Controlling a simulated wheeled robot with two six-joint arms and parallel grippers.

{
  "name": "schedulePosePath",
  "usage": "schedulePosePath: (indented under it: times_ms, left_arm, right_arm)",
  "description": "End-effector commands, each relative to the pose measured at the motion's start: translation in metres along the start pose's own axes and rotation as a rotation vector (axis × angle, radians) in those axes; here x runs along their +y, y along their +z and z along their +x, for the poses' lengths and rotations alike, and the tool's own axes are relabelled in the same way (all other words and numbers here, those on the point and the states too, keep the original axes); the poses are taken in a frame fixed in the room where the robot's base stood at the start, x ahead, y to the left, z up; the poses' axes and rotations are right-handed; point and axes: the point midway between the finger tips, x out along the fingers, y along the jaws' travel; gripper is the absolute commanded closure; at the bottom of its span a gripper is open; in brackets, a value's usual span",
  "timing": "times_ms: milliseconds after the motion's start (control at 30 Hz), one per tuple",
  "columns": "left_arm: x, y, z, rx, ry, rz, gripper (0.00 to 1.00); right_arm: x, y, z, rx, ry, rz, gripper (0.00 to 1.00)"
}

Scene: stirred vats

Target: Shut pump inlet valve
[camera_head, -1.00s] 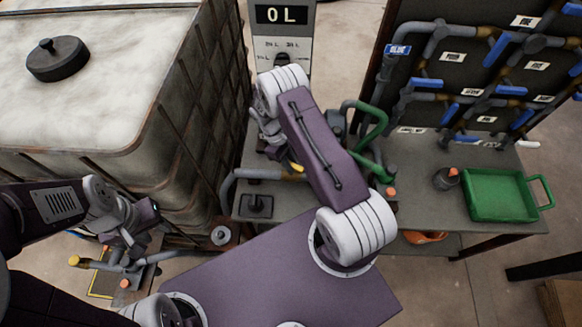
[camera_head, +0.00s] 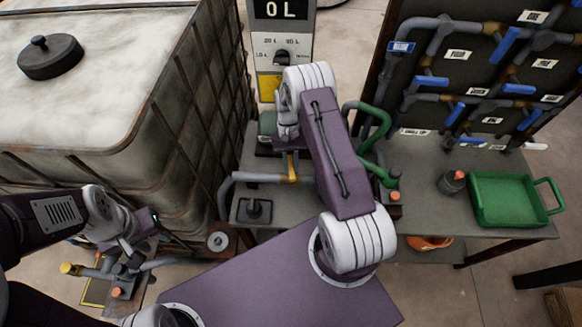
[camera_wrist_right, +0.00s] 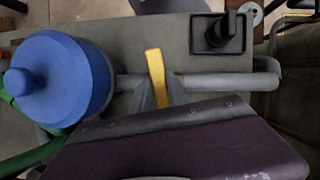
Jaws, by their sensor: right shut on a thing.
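The pump inlet valve's yellow handle (camera_head: 292,166) sits on a grey pipe (camera_head: 258,178) on the bench. In the right wrist view the yellow handle (camera_wrist_right: 156,76) stands across the grey pipe (camera_wrist_right: 225,82). My right gripper (camera_wrist_right: 158,92) is shut on it, one finger on each side. In the head view the right wrist hides most of that gripper (camera_head: 289,150). A blue, round pump body (camera_wrist_right: 55,80) is left of the handle in the wrist view. My left gripper (camera_head: 133,252) is low at the left, by pipes; its jaws are unclear.
A caged white tank (camera_head: 100,100) fills the left. A display post (camera_head: 283,40) reads 0 L. A panel of blue-handled pipes (camera_head: 470,80) and a green tray (camera_head: 505,200) are at the right. A black-knobbed fitting (camera_head: 254,210) is near the pipe.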

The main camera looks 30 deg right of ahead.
Motion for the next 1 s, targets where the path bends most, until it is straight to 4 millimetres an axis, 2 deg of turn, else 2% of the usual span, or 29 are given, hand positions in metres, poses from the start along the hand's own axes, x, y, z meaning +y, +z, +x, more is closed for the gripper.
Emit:
schedulePosePath:
  times_ms: [400, 967, 1000]
  left_arm:
    - [0.0000, 0.0001, 0.0010, 0.000, 0.000, 0.000, 0.64]
    - [0.0000, 0.0001, 0.0012, 0.000, 0.000, 0.000, 0.64]
    - [0.0000, 0.0001, 0.0012, 0.000, 0.000, 0.000, 0.64]
  right_arm:
    - [0.0004, -0.0014, -0.0024, 0.006, -0.071, 0.170, 1.00]
    - [-0.0001, -0.0013, -0.0024, 0.006, -0.083, 0.198, 1.00]
    - [-0.0001, -0.0013, -0.0023, 0.006, -0.083, 0.198, 0.78]
